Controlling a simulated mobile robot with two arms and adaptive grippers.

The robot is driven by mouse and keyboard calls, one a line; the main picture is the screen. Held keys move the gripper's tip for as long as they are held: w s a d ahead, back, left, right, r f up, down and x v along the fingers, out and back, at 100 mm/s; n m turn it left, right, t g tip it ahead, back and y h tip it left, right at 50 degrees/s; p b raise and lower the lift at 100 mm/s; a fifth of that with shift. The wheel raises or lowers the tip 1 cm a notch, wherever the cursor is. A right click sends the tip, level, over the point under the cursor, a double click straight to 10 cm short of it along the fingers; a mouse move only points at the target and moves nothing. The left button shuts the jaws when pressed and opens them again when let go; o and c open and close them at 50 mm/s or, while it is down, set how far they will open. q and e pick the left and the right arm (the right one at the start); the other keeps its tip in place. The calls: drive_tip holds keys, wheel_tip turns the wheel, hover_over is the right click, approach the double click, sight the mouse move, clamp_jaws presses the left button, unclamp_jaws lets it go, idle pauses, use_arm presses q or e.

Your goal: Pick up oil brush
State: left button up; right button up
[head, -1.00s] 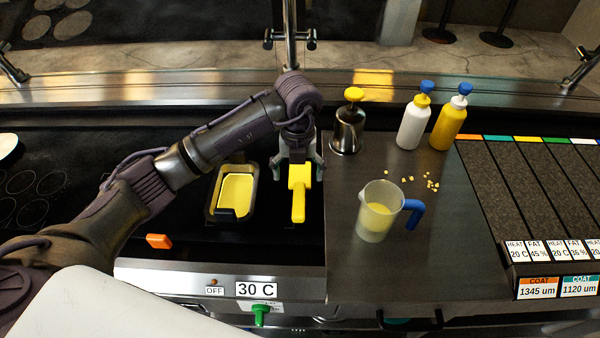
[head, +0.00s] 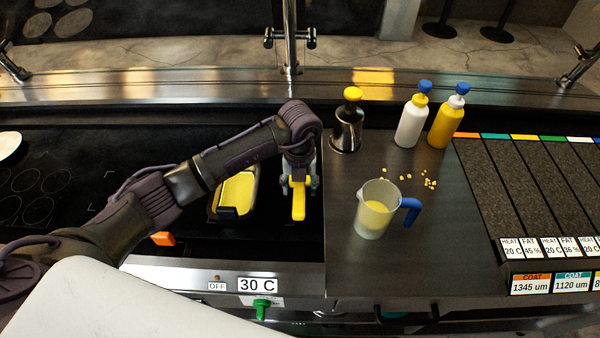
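The oil brush (head: 299,204) is yellow, with its handle toward me, in the dark recess left of the steel counter. My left gripper (head: 299,184) is over its far end, one finger on each side. The fingers look shut on the brush, and the wrist hides part of its head. Whether the brush is lifted is hard to tell. A dark tray with a yellow inside (head: 236,193) is just left of the brush, tilted and partly hidden by my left arm. My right gripper is not in view.
On the counter (head: 340,260) stand a jug with a blue handle (head: 375,212), a steel bottle with a yellow cap (head: 347,132), a white bottle (head: 411,124) and a yellow bottle (head: 445,124). Small yellow bits (head: 428,182) lie there. An orange object (head: 163,239) is at left.

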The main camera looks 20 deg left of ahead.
use_arm(q)
drive_tip(key=c, duration=0.7)
wheel_tip(320, 180, up, 9)
drive_tip(key=shift+f+b, duration=0.1)
drive_tip(key=shift+b, duration=0.95)
drive_tip(key=shift+r, duration=0.65)
drive_tip(key=o, duration=0.9)
drive_tip(key=shift+c, duration=0.2)
drive_tip(key=c, duration=0.9)
